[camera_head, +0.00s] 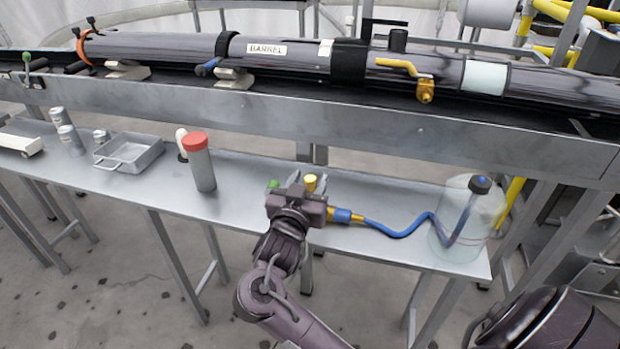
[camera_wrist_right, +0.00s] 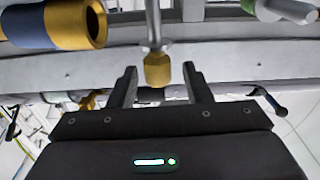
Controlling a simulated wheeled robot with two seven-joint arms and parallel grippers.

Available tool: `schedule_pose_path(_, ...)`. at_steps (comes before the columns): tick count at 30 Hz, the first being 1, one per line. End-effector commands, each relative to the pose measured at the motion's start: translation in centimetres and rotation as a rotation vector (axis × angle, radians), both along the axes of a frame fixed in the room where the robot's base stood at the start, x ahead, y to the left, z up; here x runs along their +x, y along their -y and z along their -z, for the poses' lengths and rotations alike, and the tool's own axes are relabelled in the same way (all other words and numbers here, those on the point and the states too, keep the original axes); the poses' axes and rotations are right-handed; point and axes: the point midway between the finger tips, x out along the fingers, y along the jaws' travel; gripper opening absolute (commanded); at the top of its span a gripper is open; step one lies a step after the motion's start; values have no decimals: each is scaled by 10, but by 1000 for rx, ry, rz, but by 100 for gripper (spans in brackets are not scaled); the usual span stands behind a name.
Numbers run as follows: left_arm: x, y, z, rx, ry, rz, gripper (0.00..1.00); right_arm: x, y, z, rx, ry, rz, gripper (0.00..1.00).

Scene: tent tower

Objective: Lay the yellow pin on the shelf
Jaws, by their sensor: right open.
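In the right wrist view, a yellow-gold hexagonal head on a grey stem, seemingly the same pin (camera_wrist_right: 157,71), appears between the two open fingertips of my right gripper (camera_wrist_right: 159,76). Gaps show on both sides of it; I cannot tell how deep it sits between the fingers. My right gripper hides the shelf and whatever the pin sits in. My left gripper is not in view.
A blue hose (camera_head: 400,229) with a brass end runs right from beside my gripper to a clear jug (camera_head: 456,232). A red-capped grey cylinder (camera_head: 203,169) and a metal tray (camera_head: 130,153) stand left. The long barrel (camera_head: 180,46) lies above, behind a steel beam.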

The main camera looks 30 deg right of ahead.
Motion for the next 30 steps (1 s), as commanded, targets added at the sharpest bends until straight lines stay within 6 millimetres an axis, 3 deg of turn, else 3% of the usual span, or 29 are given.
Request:
schedule_pose_path(9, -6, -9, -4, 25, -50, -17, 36, -44, -52, 0, 5, -3, -1, 45)
schedule_pose_path(15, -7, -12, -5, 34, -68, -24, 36, -64, -74, 0, 2, -3, 0, 45)
schedule_pose_path(30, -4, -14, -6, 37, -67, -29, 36, -70, -81, 0, 1, -1, 1, 45)
